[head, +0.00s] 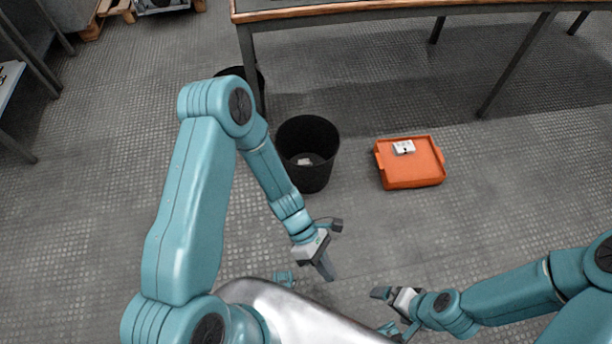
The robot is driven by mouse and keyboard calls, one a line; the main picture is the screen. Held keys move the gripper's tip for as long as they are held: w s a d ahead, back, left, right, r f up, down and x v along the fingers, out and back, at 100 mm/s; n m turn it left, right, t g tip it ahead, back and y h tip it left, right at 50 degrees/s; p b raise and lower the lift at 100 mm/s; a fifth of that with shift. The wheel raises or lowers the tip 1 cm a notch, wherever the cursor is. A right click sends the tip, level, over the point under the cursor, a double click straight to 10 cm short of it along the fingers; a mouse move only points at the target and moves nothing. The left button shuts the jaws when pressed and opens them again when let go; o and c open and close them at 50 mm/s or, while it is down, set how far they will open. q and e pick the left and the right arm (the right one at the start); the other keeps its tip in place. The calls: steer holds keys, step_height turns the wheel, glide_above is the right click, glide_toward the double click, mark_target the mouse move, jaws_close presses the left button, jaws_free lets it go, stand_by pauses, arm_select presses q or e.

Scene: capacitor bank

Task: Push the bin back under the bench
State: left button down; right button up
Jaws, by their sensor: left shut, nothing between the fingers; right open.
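A round black bin (322,173) stands upright on the floor in front of the bench (400,12), clear of its front edge. A small pale item lies inside it. A second black bin (262,83) stands at the bench's left front leg, mostly hidden by my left arm. My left gripper (326,270) is shut and empty, pointing down in front of the first bin and not touching it. My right gripper (384,298) is open and empty at the lower middle, farther from the bins.
An orange tray (413,181) with a small white device (403,147) on it lies on the floor right of the bin. Bench legs (515,65) stand behind it. Wooden pallets (115,8) are at the far upper left. The textured floor between is clear.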

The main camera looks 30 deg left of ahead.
arm_select(q)
steer(key=w+a+f+n+t+h+b, duration=0.1)
steer(key=w+f+n+t+h+b, duration=0.15)
steer(key=w+n+t, duration=0.55)
steer(key=w+f+n+t+h+b, duration=0.1)
steer(key=w+n+t+h, duration=0.3)
steer(key=w+n, duration=0.65)
steer(key=w+a+f+n+t+y+b, duration=0.1)
steer(key=w+a+f+n+t+y, duration=0.3)
steer(key=a, duration=0.3)
steer(key=w+a+f+n+t+y+b, duration=0.1)
steer(key=w+a+f+n+t+y, duration=0.25)
steer(key=w+a+n+t, duration=0.2)
steer(key=s+a+f+n+t+y+b, duration=0.1)
steer(key=s+a+f+n+y+b, duration=0.15)
steer(key=a+f, duration=0.35)
steer(key=n+y+b, duration=0.3)
glide_toward(311, 170)
steer(key=w+d, duration=0.2)
steer(key=d, duration=0.1)
steer(key=w, duration=0.1)
steer(key=w+a+b, duration=0.1)
steer(key=w, duration=0.1)
steer(key=shift+w+a+m+g+b, duration=0.2)
steer(key=shift+a+m+g+b, duration=0.1)
steer(key=shift+b, duration=0.1)
steer(key=shift+w+a+r, duration=0.1)
steer(key=shift+w+a, duration=0.15)
steer(key=shift+w, duration=0.1)
steer(key=shift+r, duration=0.1)
